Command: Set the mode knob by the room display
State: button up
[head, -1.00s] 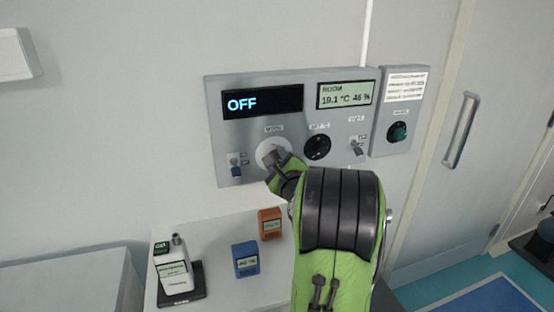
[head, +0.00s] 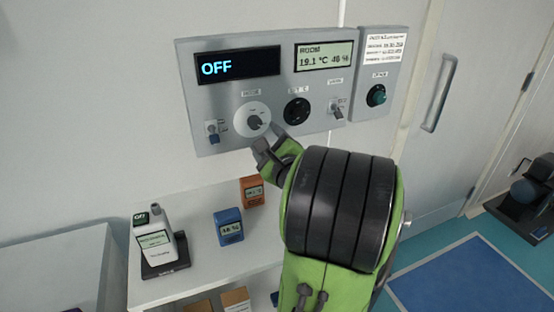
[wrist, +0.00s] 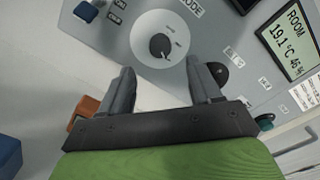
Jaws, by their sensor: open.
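The mode knob (head: 254,122) is a small dark pointer knob on a white round dial at the lower middle of the grey wall panel; it also shows in the wrist view (wrist: 160,46). The room display (head: 325,57) reads 19.1 °C and what looks like 46 %; its edge shows in the wrist view (wrist: 289,36). The black display (head: 237,67) reads OFF in blue. My gripper (head: 267,152) is just below the dial. In the wrist view my gripper (wrist: 160,80) is open and empty, its fingers pointing towards the dial, with the knob beyond and between them, apart from both.
A green-capped knob (head: 376,96) is on the box at right. Below, a shelf holds a white device (head: 153,240), a blue box (head: 229,227) and an orange box (head: 252,191).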

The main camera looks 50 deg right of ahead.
jog(key=b+v, duration=0.1)
jog(key=v, duration=0.6)
